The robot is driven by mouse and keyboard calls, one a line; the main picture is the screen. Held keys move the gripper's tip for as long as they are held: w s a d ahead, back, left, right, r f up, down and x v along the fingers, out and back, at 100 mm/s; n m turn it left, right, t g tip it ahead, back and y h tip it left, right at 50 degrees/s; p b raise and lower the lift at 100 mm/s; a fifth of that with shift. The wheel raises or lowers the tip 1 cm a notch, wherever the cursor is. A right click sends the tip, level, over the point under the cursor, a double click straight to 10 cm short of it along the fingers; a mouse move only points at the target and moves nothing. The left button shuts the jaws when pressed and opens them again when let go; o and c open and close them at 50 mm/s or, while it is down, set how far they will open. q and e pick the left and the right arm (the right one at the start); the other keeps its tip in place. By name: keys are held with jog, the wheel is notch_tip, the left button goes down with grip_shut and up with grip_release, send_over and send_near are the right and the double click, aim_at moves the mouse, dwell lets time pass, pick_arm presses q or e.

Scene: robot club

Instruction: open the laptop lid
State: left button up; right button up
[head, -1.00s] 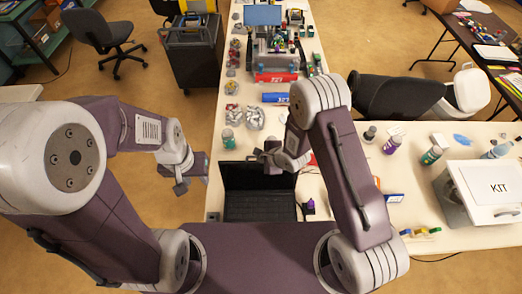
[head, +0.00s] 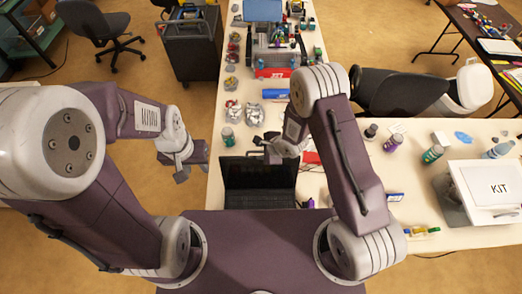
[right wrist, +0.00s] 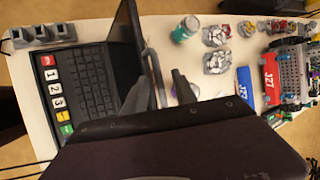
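The black laptop stands on the white table in front of me, its lid (head: 258,172) raised and its dark screen facing me. The right wrist view shows the lid (right wrist: 127,45) edge-on, standing up from the keyboard (right wrist: 88,80). My right gripper (head: 266,150) is at the lid's top edge, on its far side; the wrist view shows its two fingers (right wrist: 165,85) apart with nothing between them. Whether one touches the lid I cannot tell. My left gripper (head: 190,162) hangs left of the table, away from the laptop; its opening is unclear.
A teal bottle (head: 228,137) and foil-like bundles (head: 253,115) stand behind the laptop. Bottles (head: 433,154) and a white KIT box (head: 492,184) are on the right.

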jog(key=v, duration=0.9)
jog(key=shift+b, duration=0.45)
